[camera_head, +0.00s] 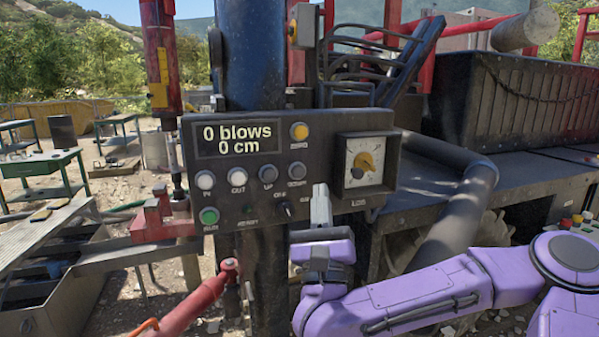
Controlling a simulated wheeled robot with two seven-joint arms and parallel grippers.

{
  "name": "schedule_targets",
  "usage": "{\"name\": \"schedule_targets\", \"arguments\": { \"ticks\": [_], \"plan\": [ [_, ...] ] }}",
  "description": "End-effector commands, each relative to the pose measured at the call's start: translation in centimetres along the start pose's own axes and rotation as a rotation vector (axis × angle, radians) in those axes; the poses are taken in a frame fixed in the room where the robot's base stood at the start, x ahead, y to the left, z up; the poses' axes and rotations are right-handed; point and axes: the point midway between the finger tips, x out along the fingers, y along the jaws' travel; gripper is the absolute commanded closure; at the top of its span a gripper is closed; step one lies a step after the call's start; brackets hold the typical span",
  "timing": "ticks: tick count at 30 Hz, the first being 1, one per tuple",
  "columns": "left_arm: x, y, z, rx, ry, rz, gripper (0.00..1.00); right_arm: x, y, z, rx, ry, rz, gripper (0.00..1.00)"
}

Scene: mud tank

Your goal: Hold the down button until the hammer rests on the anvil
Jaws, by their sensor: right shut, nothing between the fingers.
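The dark control panel (222,163) stands at the centre, with a display (237,138) reading "0 blows" and "0 cm". The down button (297,172) is a grey round button, right of the similar up button (268,175). My right gripper (320,190) is shut and empty, its fingertips pointing up just right of and below the down button, apparently apart from it. A red upright assembly (157,50), probably the hammer, stands left of the panel. My left gripper is out of view.
Other buttons include a white one (205,180), a green one (209,216) and a yellow one (299,131). A red lever-like bar (200,302) rises at lower left. A thick pipe (450,215) runs behind my arm.

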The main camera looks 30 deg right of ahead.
Motion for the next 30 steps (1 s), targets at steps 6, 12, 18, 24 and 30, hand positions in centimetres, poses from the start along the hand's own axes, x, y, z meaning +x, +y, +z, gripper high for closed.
{"name": "schedule_targets", "arguments": {
  "ticks": [6,12,18,24,30],
  "plan": [
    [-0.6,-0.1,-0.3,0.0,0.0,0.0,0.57,0.6,0.4,-0.2,-0.005,0.002,0.003,1.0],
    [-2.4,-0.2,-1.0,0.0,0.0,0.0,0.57,2.7,1.7,-1.4,-0.007,0.002,0.004,1.0],
    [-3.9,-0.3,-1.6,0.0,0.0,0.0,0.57,4.6,3.3,-3.0,-0.006,0.001,0.004,1.0],
    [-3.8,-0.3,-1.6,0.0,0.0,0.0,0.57,5.7,4.3,-4.3,-0.006,0.001,0.004,1.0],
    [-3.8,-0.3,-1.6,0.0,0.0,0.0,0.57,6.1,4.6,-4.5,-0.004,0.001,0.004,1.0]
  ]
}}
